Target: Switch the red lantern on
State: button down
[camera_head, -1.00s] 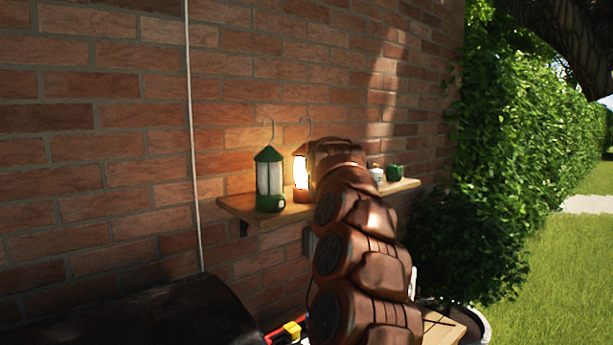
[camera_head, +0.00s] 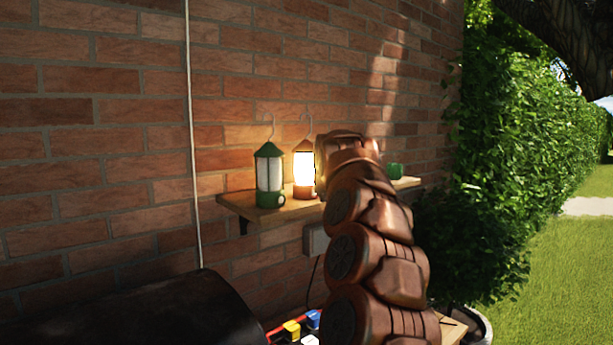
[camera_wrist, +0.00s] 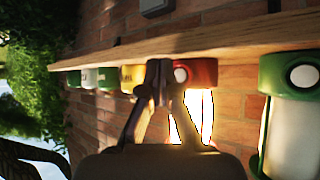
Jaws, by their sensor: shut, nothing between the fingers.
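The red lantern (camera_head: 304,190) stands on the wall shelf and glows bright white-yellow. In the wrist view, which is turned over, its red base (camera_wrist: 203,72) bears a round white button (camera_wrist: 180,74), and its lit glass shows beside my fingers. My gripper (camera_wrist: 160,72) is shut and empty, its fingertips just left of the button in that view, between the red base and a yellow thing (camera_wrist: 130,75). I cannot tell whether they touch either. In the head view my arm hides the gripper.
A green lantern (camera_head: 269,175), unlit, stands left of the red one; its base (camera_wrist: 272,74) is at the right in the wrist view. A green mug-like item (camera_head: 395,171) is farther along the wooden shelf (camera_head: 240,208). The brick wall is close behind.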

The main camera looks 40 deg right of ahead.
jog(key=s, duration=0.1)
jog(key=s+b, duration=0.1)
jog(key=s, duration=0.1)
jog(key=s+b, duration=0.1)
jog(key=shift+s+a, duration=0.15)
jog(key=shift+a, duration=0.15)
jog(key=shift+a, duration=0.1)
dwell(0.4)
